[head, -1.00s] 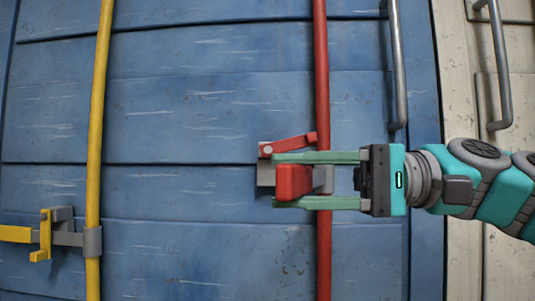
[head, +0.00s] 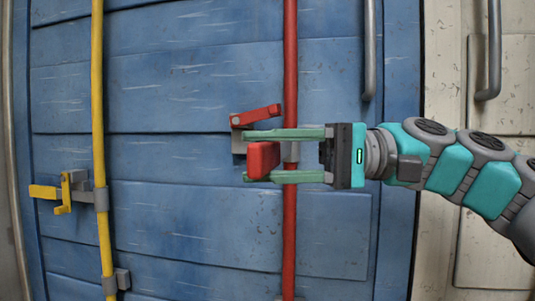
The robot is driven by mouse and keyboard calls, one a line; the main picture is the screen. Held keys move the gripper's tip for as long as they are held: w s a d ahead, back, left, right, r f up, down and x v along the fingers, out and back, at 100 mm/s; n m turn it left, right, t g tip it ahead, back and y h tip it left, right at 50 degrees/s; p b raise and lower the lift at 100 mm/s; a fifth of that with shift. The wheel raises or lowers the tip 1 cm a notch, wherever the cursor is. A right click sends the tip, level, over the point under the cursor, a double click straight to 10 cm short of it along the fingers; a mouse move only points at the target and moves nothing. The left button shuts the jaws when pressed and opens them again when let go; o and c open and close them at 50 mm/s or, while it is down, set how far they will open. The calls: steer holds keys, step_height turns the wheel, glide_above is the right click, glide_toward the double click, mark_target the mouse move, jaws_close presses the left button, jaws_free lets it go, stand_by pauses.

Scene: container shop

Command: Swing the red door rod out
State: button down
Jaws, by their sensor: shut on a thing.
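The red door rod (head: 290,75) runs upright down the blue container door (head: 200,90). Its red handle (head: 263,159) juts out from the door towards me, seen nearly end-on. My gripper (head: 258,158) reaches in from the right, in front of the rod. Its two green fingers are shut on the red handle, one above and one below. A red catch (head: 258,116) on a grey bracket sits just above the handle, tilted up to the right. The handle's join with the rod is partly hidden by the fingers.
A yellow rod (head: 98,60) with a yellow handle (head: 45,192) in its catch stands to the left. A grey grab bar (head: 370,50) is above my gripper on the right. A cream container (head: 445,120) with another grey bar (head: 494,50) stands at the right.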

steer(key=shift+f, duration=0.1)
steer(key=shift+c, duration=2)
jaws_free()
steer(key=shift+d, duration=0.1)
steer(key=shift+d, duration=0.1)
steer(key=d, duration=0.7)
steer(key=shift+w+d, duration=0.3)
steer(key=shift+w, duration=0.1)
